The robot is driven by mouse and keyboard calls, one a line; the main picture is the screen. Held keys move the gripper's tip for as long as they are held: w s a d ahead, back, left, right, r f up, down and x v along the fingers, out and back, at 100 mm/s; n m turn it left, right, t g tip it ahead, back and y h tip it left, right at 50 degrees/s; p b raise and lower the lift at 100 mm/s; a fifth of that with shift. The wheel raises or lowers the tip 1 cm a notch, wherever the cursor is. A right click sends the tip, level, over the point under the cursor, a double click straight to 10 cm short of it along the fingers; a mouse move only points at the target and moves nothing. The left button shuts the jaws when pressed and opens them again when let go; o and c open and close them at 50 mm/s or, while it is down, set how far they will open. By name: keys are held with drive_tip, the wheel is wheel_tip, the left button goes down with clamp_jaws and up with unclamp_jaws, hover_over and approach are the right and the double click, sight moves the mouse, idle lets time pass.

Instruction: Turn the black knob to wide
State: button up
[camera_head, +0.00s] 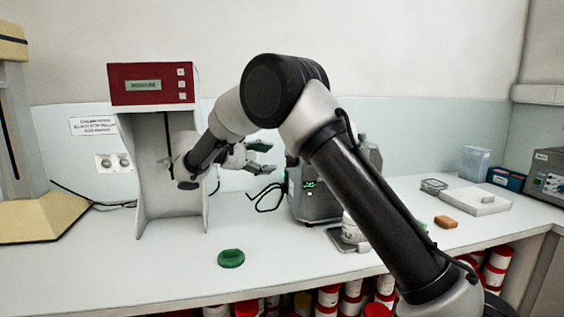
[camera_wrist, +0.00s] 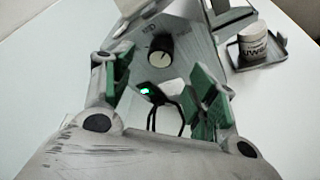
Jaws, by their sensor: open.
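The black knob (camera_wrist: 159,48) with a pale pointer cap is on the side panel of a grey machine (camera_wrist: 190,42), above a green-lit switch (camera_wrist: 146,91). Marks beside the knob are too small to read. My gripper (camera_wrist: 162,88) is open and empty, its green-padded fingers either side of the panel's lower part in the wrist view. The knob lies beyond the fingertips, apart from them. In the head view my gripper (camera_head: 262,158) is left of the grey machine (camera_head: 318,203), and the knob is hidden there.
A green lid (camera_head: 231,258) lies on the bench. A red-topped device (camera_head: 153,84) stands left of my arm.

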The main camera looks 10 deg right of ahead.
sight(285, 161)
drive_tip(key=x, duration=0.6)
drive_tip(key=shift+w+d+f, duration=0.1)
drive_tip(key=shift+d+f, duration=0.1)
drive_tip(key=shift+d, duration=0.15)
drive_tip(key=shift+c, duration=0.2)
drive_tip(key=c, duration=1)
